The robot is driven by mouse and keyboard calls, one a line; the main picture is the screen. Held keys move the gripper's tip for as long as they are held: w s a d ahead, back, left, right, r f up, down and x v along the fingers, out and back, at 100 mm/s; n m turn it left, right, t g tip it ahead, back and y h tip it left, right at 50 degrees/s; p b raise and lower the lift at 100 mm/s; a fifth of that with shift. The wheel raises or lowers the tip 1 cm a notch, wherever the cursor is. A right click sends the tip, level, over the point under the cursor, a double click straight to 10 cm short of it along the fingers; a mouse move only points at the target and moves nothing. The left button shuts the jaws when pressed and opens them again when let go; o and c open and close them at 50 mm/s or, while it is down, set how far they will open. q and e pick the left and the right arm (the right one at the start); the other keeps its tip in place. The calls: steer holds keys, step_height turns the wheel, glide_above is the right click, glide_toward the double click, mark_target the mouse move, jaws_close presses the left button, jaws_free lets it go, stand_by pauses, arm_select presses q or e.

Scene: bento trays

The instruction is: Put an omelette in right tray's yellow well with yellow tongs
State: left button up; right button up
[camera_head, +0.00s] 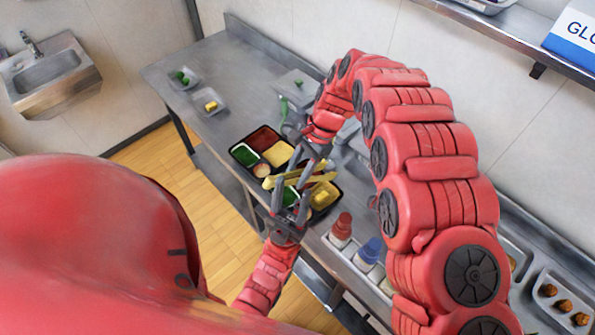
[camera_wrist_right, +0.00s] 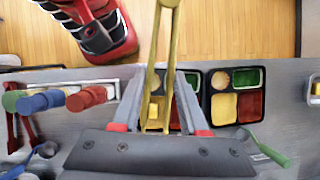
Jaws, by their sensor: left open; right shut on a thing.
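The yellow tongs (camera_head: 325,177) lie across my right gripper (camera_head: 312,163), which is shut on them above the trays. They also show in the right wrist view (camera_wrist_right: 157,50), their two arms meeting at the top. My left gripper (camera_head: 289,205) is open, empty, just below the tongs at the tray's near side.
The left tray (camera_head: 231,152) has green, red, yellow and tan wells. Small dishes hold yellow pieces (camera_head: 211,105) and green pieces (camera_head: 182,78) at the far left. Capped bottles (camera_head: 341,230) stand right of the trays. The counter between dishes and trays is clear.

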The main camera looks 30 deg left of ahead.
step_height(320, 180, up, 8)
steer(key=p, duration=0.8)
